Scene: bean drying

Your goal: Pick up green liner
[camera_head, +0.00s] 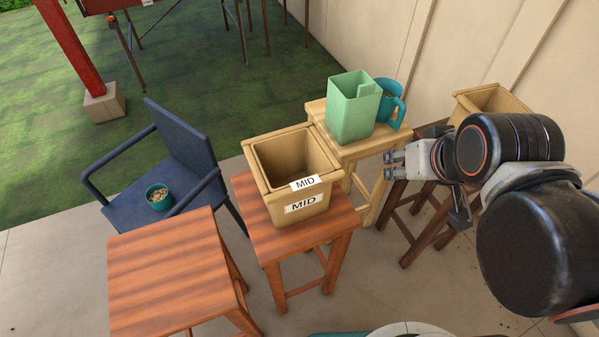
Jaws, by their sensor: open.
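The green liner (351,108) is a pale green, square, open-topped container with a notch in its rim. It stands upright on a light wood stool (318,108) right of centre. My gripper (391,164) is open and reaches in from the right. In the picture it lies below and to the right of the liner, apart from it. Its fingers point left, and nothing shows between them.
A teal jug (396,104) stands just behind and right of the liner. A tan bin marked MID (262,186) sits on a reddish stool (250,212) to the left. Another tan bin (493,97) is at right. A blue chair (180,145) holds a teal bowl (161,203).

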